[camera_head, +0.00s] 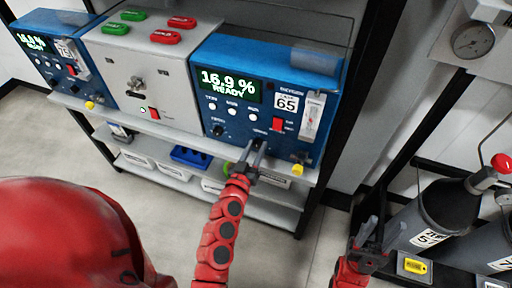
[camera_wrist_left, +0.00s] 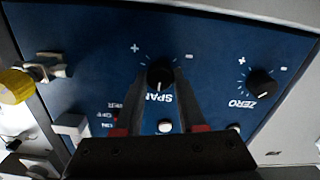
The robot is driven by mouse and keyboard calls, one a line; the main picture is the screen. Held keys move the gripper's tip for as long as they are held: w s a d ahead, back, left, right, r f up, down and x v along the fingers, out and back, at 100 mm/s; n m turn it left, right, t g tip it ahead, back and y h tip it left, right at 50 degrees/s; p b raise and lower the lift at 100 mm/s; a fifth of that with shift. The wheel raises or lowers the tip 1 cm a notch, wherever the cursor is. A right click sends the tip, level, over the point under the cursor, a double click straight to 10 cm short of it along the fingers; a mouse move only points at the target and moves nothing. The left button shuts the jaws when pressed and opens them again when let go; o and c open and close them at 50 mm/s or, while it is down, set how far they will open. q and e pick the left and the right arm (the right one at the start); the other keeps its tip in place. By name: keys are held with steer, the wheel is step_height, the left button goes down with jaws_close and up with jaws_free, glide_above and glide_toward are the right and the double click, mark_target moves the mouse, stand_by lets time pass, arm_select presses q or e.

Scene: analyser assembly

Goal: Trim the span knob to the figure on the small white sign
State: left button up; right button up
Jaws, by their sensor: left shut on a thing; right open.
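The span knob (camera_wrist_left: 160,73) is a black round knob with a pale pointer line on the blue panel, between "+" and "-" marks, labelled SPAN upside down in the left wrist view. My left gripper (camera_wrist_left: 161,88) is shut on it, one finger on each side. In the head view my left gripper (camera_head: 259,146) reaches the lower front of the right blue analyser (camera_head: 246,130) and hides the knob. Its display (camera_head: 229,84) reads 16.9 % READY. A small white sign (camera_head: 287,103) on it shows 65; its smaller print is unclear. My right gripper (camera_head: 369,235) is open and empty.
The black zero knob (camera_wrist_left: 260,82) sits beside the span knob. A grey panel (camera_head: 150,85) and another blue analyser (camera_head: 45,60) stand left. Gas cylinders (camera_head: 437,215) stand near my right gripper.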

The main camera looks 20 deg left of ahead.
arm_select(q)
jaws_close()
steer(key=shift+f+n+b, duration=0.1)
steer(key=shift+n+b, duration=0.45)
steer(key=shift+n, duration=0.15)
steer(key=n+b, duration=0.2)
steer(key=n, duration=0.1)
steer(key=shift+a+f, duration=0.1)
steer(key=n+b, duration=0.1)
steer(key=n, duration=0.1)
steer(key=shift+n, duration=0.4)
steer(key=shift+n+b, duration=0.5)
steer(key=shift+n, duration=1)
